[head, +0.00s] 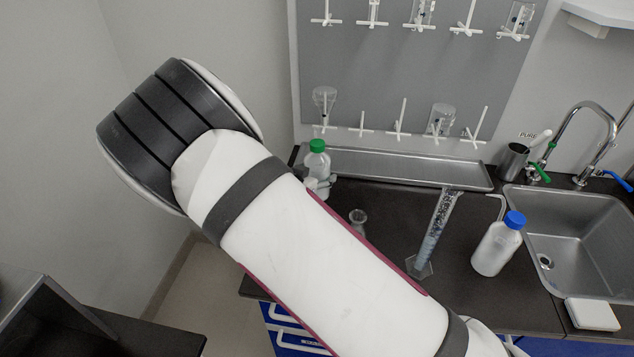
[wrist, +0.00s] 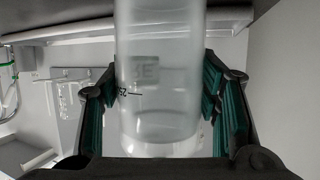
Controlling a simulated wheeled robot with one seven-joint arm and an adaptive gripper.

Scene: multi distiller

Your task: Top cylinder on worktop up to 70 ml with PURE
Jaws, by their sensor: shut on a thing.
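A tall clear graduated cylinder (head: 435,232) stands on the dark worktop (head: 385,215), left of the sink; its lower part looks bluish, but I cannot read its level. A tap with a green handle (head: 541,172) is close to that label. My gripper (wrist: 160,100) shows only in the wrist view. Its teal-padded fingers are shut on a clear vessel (wrist: 160,70) with a printed mark like "25". The vessel's upper part is cut off by the picture edge, and its contents are unclear.
A blue-capped bottle (head: 498,243) stands between cylinder and sink (head: 578,235). A green-capped bottle (head: 317,165) and a small flask (head: 357,217) stand to the left. A metal tray (head: 400,167) lies below the drying rack (head: 400,60). My arm hides the worktop's front left.

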